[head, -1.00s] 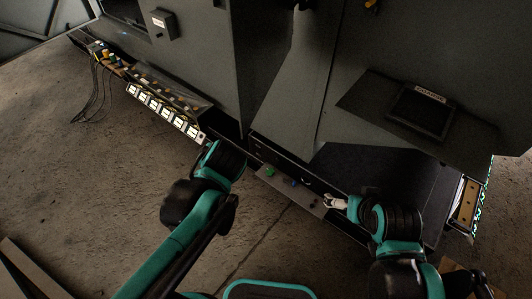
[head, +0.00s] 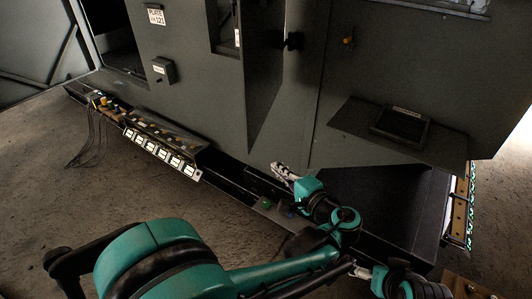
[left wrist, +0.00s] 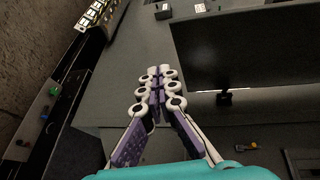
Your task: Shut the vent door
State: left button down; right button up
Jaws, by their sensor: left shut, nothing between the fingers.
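The vent door appears to be the dark grey panel (head: 264,85) standing out from the enclosure front, beside an opening, in the head view. A black knob (head: 292,41) is at its outer edge. In the left wrist view the door (left wrist: 250,50) is a wide dark panel, its knob (left wrist: 224,97) at the lower edge. My left gripper (head: 280,170) is shut and empty, below the door and apart from it; its closed fingers (left wrist: 156,78) point toward the panel's left side. My right gripper (head: 360,271) is low at the right, mostly hidden, its jaws unclear.
A sloped shelf with a dark framed box (head: 401,127) juts out at right. A strip of white-labelled modules (head: 160,150) and a small box (head: 164,70) are at left. A low ledge with coloured buttons (head: 266,204) runs below. Open floor lies at left.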

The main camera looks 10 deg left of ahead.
pick_arm(q)
jog(key=d+t+y, duration=0.1)
jog(key=d+t, duration=0.1)
jog(key=d, duration=0.2)
jog(key=s+a+x, duration=0.2)
jog(key=x, duration=1)
jog(key=shift+a+r+m, duration=0.15)
jog(key=shift+r+m, duration=0.15)
pick_arm(e)
jog(key=shift+s+d+r, duration=0.2)
jog(key=shift+s, duration=0.3)
